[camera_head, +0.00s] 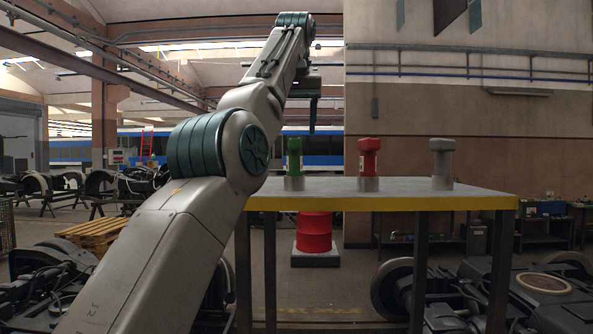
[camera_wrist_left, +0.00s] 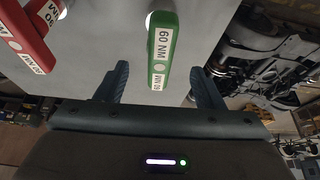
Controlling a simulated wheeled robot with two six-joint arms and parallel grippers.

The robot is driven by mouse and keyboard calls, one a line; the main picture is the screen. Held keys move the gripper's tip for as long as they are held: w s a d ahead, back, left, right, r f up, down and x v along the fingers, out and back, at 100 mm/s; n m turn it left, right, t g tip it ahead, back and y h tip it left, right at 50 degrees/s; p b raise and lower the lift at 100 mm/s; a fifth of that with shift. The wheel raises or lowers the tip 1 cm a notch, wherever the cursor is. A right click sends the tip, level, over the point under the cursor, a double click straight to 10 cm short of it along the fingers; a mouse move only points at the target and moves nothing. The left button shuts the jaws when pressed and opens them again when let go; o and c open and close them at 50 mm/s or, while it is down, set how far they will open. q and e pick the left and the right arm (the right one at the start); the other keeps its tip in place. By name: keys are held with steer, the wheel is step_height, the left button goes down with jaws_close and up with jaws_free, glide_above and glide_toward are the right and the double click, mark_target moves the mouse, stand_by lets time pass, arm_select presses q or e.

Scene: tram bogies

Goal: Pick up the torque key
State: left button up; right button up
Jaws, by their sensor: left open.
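Three torque keys stand upright in holders on the table (camera_head: 380,188): a green one (camera_head: 294,158) at left, a red one (camera_head: 369,158) in the middle and a grey one (camera_head: 442,158) at right. My left gripper (camera_head: 312,128) points down, above and slightly right of the green key in the head view. In the left wrist view, the green key (camera_wrist_left: 165,48), labelled 60 NM, shows between the two spread fingers of my left gripper (camera_wrist_left: 160,70). Contact cannot be seen, and the fingers are open. The red key (camera_wrist_left: 28,38) lies at the left edge there.
The table has a yellow front edge (camera_head: 390,204) and dark legs. Dark bogie parts (camera_head: 460,295) lie on the floor at right. The tabletop between the keys is clear.

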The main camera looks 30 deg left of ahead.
mark_target(295, 152)
arm_select(q)
steer(key=shift+a+f, duration=0.3)
steer(key=shift+f, duration=0.55)
steer(key=shift+w+a+f+b, duration=0.15)
steer(key=shift+a+f+b, duration=0.05)
steer(key=shift+f+b, duration=0.1)
steer(key=x, duration=0.1)
steer(key=b+x, duration=0.1)
steer(key=x, duration=0.1)
steer(key=b+x, duration=0.1)
steer(key=shift+w+d+f, duration=0.2)
steer(key=shift+w+d, duration=0.05)
steer(key=shift+d, duration=0.1)
steer(key=shift+f+b, duration=0.3)
steer(key=shift+b, duration=0.1)
steer(key=shift+w+a, duration=0.15)
steer(key=shift+a, duration=0.15)
steer(key=shift+c, duration=0.2)
steer(key=shift+d, duration=0.15)
steer(key=c, duration=1.1)
steer(key=shift+r, duration=0.1)
jaws_close()
arm_select(e)
step_height(295, 152, down, 4)
steer(key=shift+s, duration=0.15)
